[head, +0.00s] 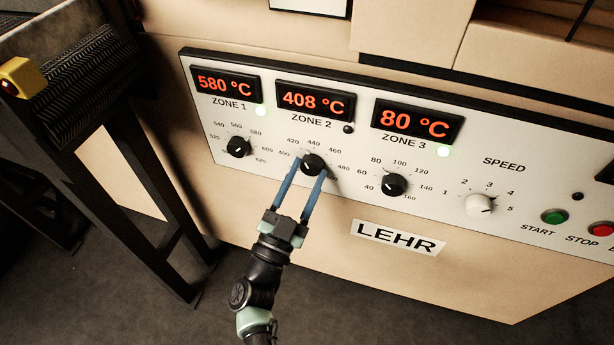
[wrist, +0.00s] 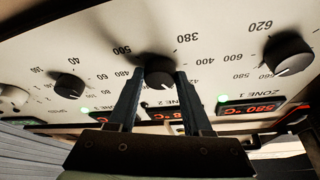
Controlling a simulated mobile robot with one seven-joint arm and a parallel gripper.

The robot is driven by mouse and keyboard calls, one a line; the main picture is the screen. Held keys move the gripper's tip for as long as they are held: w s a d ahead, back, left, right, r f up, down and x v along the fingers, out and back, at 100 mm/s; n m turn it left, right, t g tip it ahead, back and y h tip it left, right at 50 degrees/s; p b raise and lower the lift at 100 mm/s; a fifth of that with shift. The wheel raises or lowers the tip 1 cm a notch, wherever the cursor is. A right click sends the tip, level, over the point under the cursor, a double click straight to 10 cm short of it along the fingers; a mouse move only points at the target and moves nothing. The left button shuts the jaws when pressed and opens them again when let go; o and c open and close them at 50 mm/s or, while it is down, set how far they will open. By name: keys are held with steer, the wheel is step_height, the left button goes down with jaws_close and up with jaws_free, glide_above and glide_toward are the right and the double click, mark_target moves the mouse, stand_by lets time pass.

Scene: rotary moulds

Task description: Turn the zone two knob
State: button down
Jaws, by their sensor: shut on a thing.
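The zone two knob (head: 312,164) is black and round, on the white panel (head: 345,135) below the ZONE 2 display (head: 316,101), which reads 408 °C. The lamp (head: 348,129) beside that display is dark. My gripper (head: 312,170) reaches up from below with its blue fingers on either side of the knob, shut on it. In the wrist view the knob (wrist: 159,71) sits between the two fingertips (wrist: 159,76), and the panel appears upside down.
The zone one knob (head: 238,146) is left, under 580 °C with a green lamp (head: 261,110). The zone three knob (head: 394,185) is right, under 80 °C, also lit green. Farther right are a white speed knob (head: 479,204) and green start button (head: 554,217). A dark-framed conveyor (head: 95,95) stands left.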

steer(key=m+g+h, duration=0.1)
steer(key=m, duration=0.2)
steer(key=m+g+h, duration=0.1)
steer(key=m, duration=0.2)
steer(key=shift+a+r+m+p, duration=0.1)
steer(key=shift+a+m+p, duration=0.1)
steer(key=shift+m+p, duration=0.1)
steer(key=shift+m, duration=0.3)
steer(key=shift+c, duration=1.6)
jaws_free()
steer(key=p+v, duration=0.1)
steer(key=v, duration=1.2)
steer(key=shift+r+p, duration=0.2)
steer(key=shift+p, duration=0.15)
steer(key=shift+w+a, duration=0.1)
